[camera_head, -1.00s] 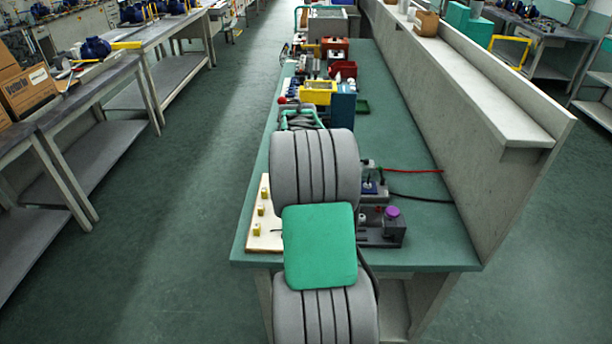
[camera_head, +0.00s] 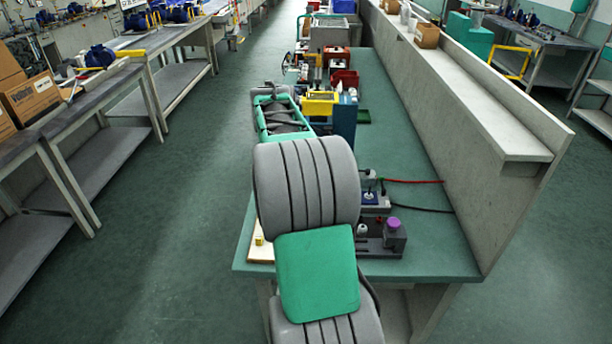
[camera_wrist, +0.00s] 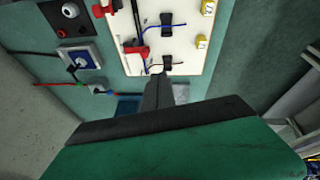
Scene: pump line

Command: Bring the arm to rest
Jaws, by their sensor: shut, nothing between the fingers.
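My arm (camera_head: 306,190) rises over the near end of the green bench and hides much of it in the head view. Its green-framed forearm (camera_head: 259,122) reaches out over the bench's left side. My gripper (camera_wrist: 158,82) shows in the wrist view as a dark, narrow pair of fingers, shut and empty. It points toward the lower edge of a white board (camera_wrist: 185,62) with black clips, blue wires and yellow blocks. Whether the fingertips touch anything cannot be told. In the head view the gripper is hidden behind the arm.
The green bench (camera_head: 400,210) carries a unit with a purple knob (camera_head: 383,236), a blue switch unit (camera_wrist: 78,60), a yellow bin (camera_head: 320,103) and a red bin (camera_head: 344,79). A grey partition (camera_head: 480,130) runs along the right. The aisle floor at left is clear.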

